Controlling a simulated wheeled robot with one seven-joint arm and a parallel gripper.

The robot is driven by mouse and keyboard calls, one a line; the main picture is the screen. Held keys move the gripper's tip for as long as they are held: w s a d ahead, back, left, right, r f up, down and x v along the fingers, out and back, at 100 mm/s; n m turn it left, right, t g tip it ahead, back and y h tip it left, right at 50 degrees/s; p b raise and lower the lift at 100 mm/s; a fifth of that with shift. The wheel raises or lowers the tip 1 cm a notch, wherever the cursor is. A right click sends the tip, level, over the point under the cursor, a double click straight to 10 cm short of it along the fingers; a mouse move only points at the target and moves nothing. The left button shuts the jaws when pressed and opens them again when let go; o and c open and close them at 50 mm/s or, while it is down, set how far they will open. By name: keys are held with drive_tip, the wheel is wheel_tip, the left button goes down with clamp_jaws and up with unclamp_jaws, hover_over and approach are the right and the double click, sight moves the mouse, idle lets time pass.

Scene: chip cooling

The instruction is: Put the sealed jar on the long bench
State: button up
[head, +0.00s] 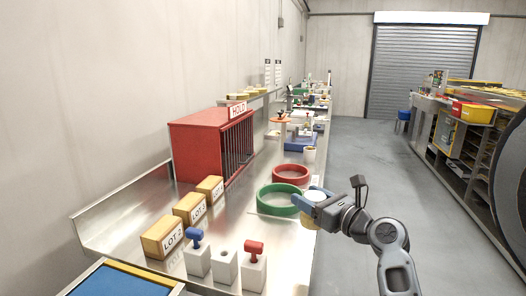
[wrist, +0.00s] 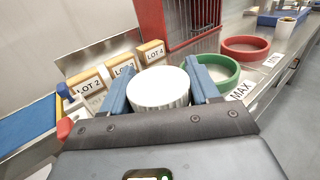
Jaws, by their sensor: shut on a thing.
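My gripper (head: 314,197) is shut on the sealed jar, with its two blue fingers (wrist: 160,92) on either side of it in the wrist view. The jar's round white lid (wrist: 158,84) faces the wrist camera. The bench runs away along the left wall. I cannot tell whether the jar touches the bench; its base is hidden in the wrist view.
A green ring (head: 280,199) lies just left of the jar, with a red ring (head: 291,174) behind it. Lot boxes (head: 188,208), a red HOLD cage (head: 207,148) and blocks with blue (head: 196,238) and red (head: 253,247) handles stand on the bench. Grey floor is clear to the right.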

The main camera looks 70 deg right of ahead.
drive_tip(key=shift+w+d+f+b, duration=0.2)
drive_tip(key=shift+w+d+f, duration=0.05)
drive_tip(key=shift+w+f, duration=1.7)
drive_tip(key=shift+w+d+f+b, duration=0.15)
drive_tip(key=shift+w+d+f, duration=0.15)
drive_tip(key=shift+w+f, duration=1.6)
drive_tip(key=shift+w+d+f+b, duration=0.25)
drive_tip(key=shift+w+f, duration=1.35)
drive_tip(key=shift+w, duration=0.65)
drive_tip(key=shift+f, duration=0.1)
drive_tip(key=shift+f, duration=0.15)
drive_tip(key=o, duration=1.1)
drive_tip(key=shift+o, duration=0.2)
